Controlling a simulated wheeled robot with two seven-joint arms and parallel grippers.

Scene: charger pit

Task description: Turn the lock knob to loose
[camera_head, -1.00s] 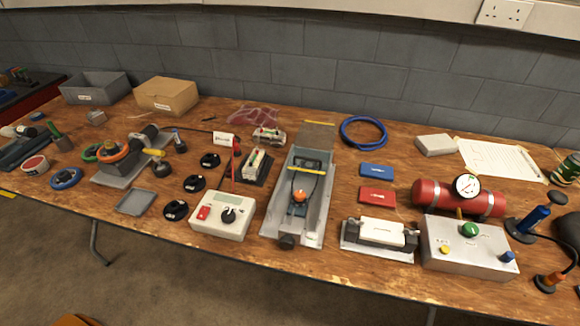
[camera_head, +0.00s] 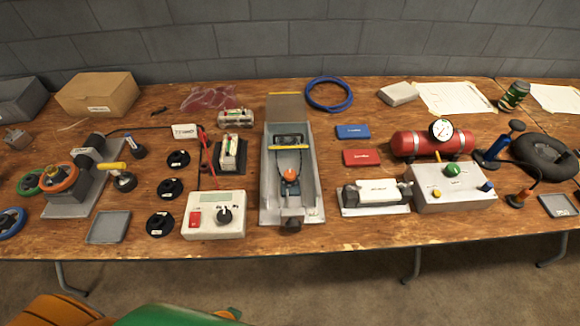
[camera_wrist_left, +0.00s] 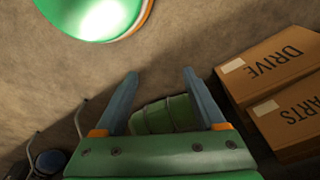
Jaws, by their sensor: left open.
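A long grey metal trough (camera_head: 310,190) stands near the middle of the table. A dark round knob (camera_head: 293,224) sits at its front end; I cannot tell whether this is the lock knob or how it is set. Inside the trough is a blue part with an orange ball (camera_head: 290,175), below a yellow bar. A white box (camera_head: 213,222) to its left carries a black dial (camera_head: 225,216). My left gripper (camera_wrist_left: 160,88) is open and empty in the left wrist view, away from the tabletop, with floor behind it. My right gripper is not in view.
A red cylinder with a gauge (camera_head: 425,144) and a grey control box (camera_head: 453,198) stand right of the trough. A clamp with handwheels (camera_head: 75,185) is at left. Cardboard boxes (camera_wrist_left: 275,68) are in the left wrist view. The table's front edge is mostly clear.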

